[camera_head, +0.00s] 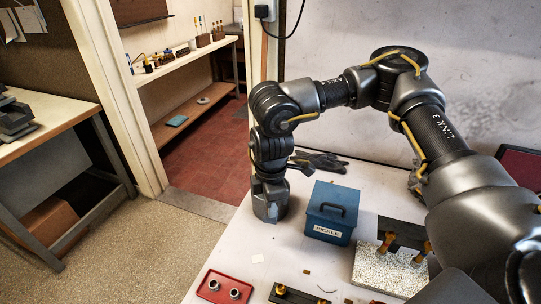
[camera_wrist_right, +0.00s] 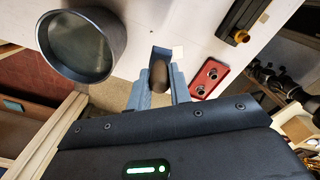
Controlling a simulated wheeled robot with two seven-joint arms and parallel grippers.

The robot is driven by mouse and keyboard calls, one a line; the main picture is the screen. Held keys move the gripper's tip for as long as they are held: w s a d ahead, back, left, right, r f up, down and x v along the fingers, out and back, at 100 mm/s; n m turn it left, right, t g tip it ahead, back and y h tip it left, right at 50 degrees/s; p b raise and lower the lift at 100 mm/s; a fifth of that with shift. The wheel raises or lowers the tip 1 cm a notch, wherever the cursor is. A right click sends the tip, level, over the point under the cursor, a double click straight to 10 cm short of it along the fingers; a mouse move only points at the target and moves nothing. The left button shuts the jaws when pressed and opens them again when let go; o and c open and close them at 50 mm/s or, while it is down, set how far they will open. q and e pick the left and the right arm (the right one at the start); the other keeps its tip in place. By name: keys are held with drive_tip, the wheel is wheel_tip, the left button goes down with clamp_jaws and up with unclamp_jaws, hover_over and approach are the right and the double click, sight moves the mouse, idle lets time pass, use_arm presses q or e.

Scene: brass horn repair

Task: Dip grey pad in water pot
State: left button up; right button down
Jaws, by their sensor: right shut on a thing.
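The water pot (camera_head: 284,205) is a dark grey round pot on the white bench, left of the blue box in the head view. In the right wrist view the pot (camera_wrist_right: 76,48) is at upper left, with a dull grey-green surface inside its rim. My right gripper (camera_wrist_right: 159,88) is shut on a small rounded dark grey-brown thing, which I take for the grey pad (camera_wrist_right: 158,74). The gripper (camera_head: 272,211) shows in the head view in front of the pot, and the pad is hidden there. In the wrist view the fingers are beside the pot's rim, outside its opening. My left gripper is not in view.
A blue lidded box marked PICKLE (camera_head: 331,213) stands right of the pot. Dark gloves (camera_head: 320,162) lie behind. A red tray (camera_head: 224,286) with two metal rings is at the front, and a speckled block (camera_head: 385,271) with brass-coloured parts is at the right.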

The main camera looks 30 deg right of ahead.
drive_tip(key=n, duration=0.1)
drive_tip(key=w+n, duration=0.1)
drive_tip(key=n, duration=0.1)
drive_tip(key=shift+w+r+p, duration=0.25)
drive_tip(key=shift+r+p, duration=0.05)
drive_tip(key=w+d+r+n+p, duration=0.1)
drive_tip(key=w+d+n+p, duration=0.2)
drive_tip(key=n, duration=1.2)
drive_tip(key=w+d+r+n+p, duration=0.2)
drive_tip(key=w+n, duration=0.5)
drive_tip(key=n, duration=0.9)
drive_tip(key=shift+w+d+p, duration=0.3)
drive_tip(key=shift+d+p, duration=0.45)
drive_tip(key=shift+p, duration=0.35)
